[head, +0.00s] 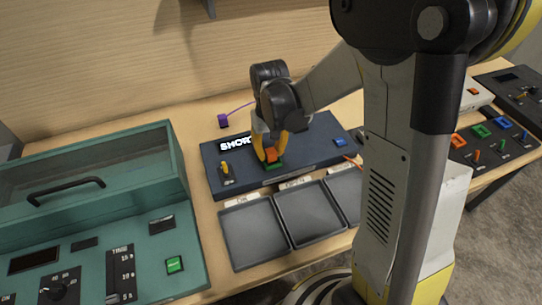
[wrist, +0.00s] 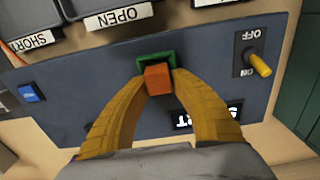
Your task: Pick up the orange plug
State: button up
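The orange plug (head: 271,154) is at the green socket (head: 273,166) on the dark blue console (head: 320,160). In the wrist view the orange plug (wrist: 158,79) stands at the green socket (wrist: 155,60), which shows around its far side. My gripper (head: 267,158) has its yellow fingers pointing down at the plug. In the wrist view its fingertips (wrist: 159,82) sit against both sides of the plug, with no clear gap. I cannot tell whether the plug is seated fully in the socket.
A yellow toggle switch (head: 225,170) and a lit white-on-black display (head: 236,143) are left of the gripper. Grey trays (head: 253,232) lie in front of the console. A teal machine (head: 90,205) stands left. A purple plug (head: 223,121) lies behind, and colored sockets (head: 480,131) are at right.

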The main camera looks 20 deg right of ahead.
aim_at(272, 149)
grip_shut()
jog(key=shift+r, duration=0.45)
jog(key=r, duration=0.1)
jog(key=r+p, duration=0.2)
jog(key=r, duration=0.1)
jog(key=shift+s+d, duration=0.2)
jog(key=shift+d, duration=0.1)
jog(key=s+d+r, duration=0.3)
jog(key=s+d, duration=0.3)
jog(key=d, duration=0.2)
jog(key=shift+s+d+r, duration=0.3)
jog(key=shift+s, duration=0.05)
jog(key=shift+s, duration=0.1)
